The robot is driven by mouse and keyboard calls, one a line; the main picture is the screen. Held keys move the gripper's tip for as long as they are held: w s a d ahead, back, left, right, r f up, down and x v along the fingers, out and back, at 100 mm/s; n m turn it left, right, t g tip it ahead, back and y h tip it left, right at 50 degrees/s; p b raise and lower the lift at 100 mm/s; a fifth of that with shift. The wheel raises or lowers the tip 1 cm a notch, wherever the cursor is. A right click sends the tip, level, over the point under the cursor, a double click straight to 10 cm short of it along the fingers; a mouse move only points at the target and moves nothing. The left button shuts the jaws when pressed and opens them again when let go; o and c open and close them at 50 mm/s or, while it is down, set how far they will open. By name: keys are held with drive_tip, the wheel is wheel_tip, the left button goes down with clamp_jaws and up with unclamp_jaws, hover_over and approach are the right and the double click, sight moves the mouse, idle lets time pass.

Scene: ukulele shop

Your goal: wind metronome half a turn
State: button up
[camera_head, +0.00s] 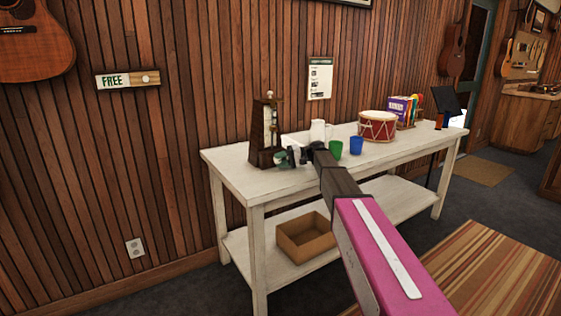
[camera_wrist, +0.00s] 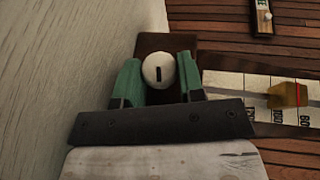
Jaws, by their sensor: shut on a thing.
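The metronome (camera_head: 263,138) is a dark wooden pyramid with a pale front scale, upright at the left end of the white table. In the wrist view its scale (camera_wrist: 243,90) shows at the right with a yellow weight (camera_wrist: 288,95) on it. The round white winding knob (camera_wrist: 159,69) has a dark slot, which looks about upright in that view. My gripper (camera_wrist: 158,78) has its two green fingers on either side of the knob, shut on it. In the head view my gripper (camera_head: 291,157) is low beside the metronome; the knob is hidden there.
The white table (camera_head: 235,165) also holds a white pitcher (camera_head: 317,131), green cup (camera_head: 336,149), blue cup (camera_head: 356,145) and red drum (camera_head: 377,126), right of my gripper. A cardboard box (camera_head: 305,240) sits on the lower shelf. The wood-panelled wall is close behind.

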idle(0.4)
drive_tip(key=o, duration=0.9)
drive_tip(key=v, duration=1.1)
drive_tip(key=shift+f, duration=0.15)
